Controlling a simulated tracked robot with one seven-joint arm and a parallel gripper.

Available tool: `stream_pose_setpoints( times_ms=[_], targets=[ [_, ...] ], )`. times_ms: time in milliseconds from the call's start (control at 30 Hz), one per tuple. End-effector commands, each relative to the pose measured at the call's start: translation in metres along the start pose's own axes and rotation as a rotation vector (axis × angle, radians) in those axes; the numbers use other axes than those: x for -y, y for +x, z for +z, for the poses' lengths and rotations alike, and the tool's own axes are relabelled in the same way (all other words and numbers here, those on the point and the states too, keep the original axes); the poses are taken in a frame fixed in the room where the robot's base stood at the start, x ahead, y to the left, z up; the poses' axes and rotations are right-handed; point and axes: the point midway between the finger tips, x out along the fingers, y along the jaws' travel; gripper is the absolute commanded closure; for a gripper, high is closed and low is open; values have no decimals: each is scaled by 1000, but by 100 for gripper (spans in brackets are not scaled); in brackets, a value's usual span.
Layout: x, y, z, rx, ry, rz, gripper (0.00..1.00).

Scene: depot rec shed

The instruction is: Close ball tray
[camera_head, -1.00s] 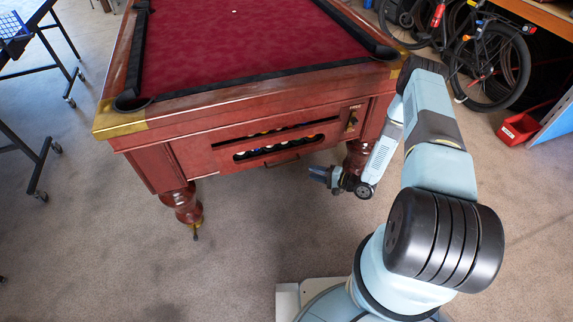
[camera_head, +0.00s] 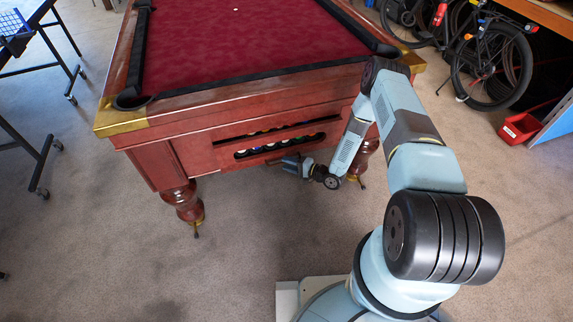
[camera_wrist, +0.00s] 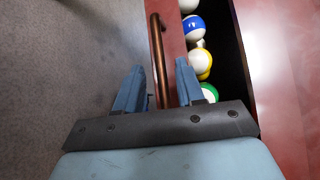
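The ball tray (camera_head: 256,159) sits in the front of the red pool table and stands partly out, with several balls showing in its slot. In the wrist view the tray front (camera_wrist: 172,38) carries a copper-coloured bar handle (camera_wrist: 157,55). My gripper (camera_head: 287,165) is low in front of the tray. In the wrist view my gripper (camera_wrist: 158,80) is open, with one blue finger on each side of the handle's near end. The fingers look apart from the bar. The striped and solid balls (camera_wrist: 199,62) lie behind the tray front.
The pool table (camera_head: 250,95) stands on turned legs, one leg (camera_head: 184,206) left of the tray. Bicycles (camera_head: 470,50) and a red bin (camera_head: 520,127) are at the right. The carpet (camera_head: 130,240) in front is clear.

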Motion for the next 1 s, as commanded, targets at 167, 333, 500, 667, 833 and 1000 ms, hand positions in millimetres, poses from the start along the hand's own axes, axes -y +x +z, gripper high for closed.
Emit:
stream_pose_setpoints(
  times_ms=[167, 333, 500, 667, 833, 1000],
  targets=[
    [0, 8, 0, 1, 1, 0, 62],
    [0, 8, 1, 1, 1, 0, 62],
    [0, 8, 1, 1, 1, 0, 70],
    [0, 9, 1, 1, 0, 0, 85],
    [0, 9, 1, 1, 1, 1, 100],
    [-1, 9, 1, 2, 1, 2, 100]
  ],
)
